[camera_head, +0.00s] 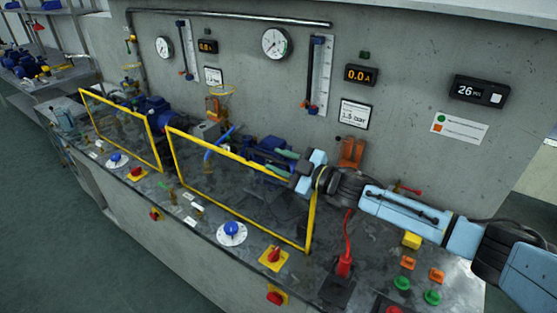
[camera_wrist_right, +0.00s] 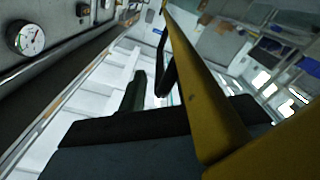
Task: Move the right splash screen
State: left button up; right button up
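The right splash screen (camera_head: 237,157) is a clear panel in a yellow frame, standing upright along the front of the bench. My right gripper (camera_head: 280,161) is at its top right corner, with its two greenish fingers apart and pointing left, just above and behind the top bar. I see nothing held between them. In the right wrist view the yellow frame (camera_wrist_right: 205,90) crosses very close to the camera, to the right of one dark finger (camera_wrist_right: 135,95); the other finger is hidden there. My left gripper is not in view.
A second yellow-framed screen (camera_head: 120,130) stands to the left. A red lever (camera_head: 345,264), blue dials (camera_head: 231,229) and coloured buttons (camera_head: 402,283) sit along the front and right of the bench.

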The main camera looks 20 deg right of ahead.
jog(key=shift+w+a, duration=0.15)
jog(key=shift+w, duration=0.1)
grip_shut()
notch_tip(320, 180, down, 13)
jog(key=b, duration=0.8)
jog(key=shift+f, duration=0.2)
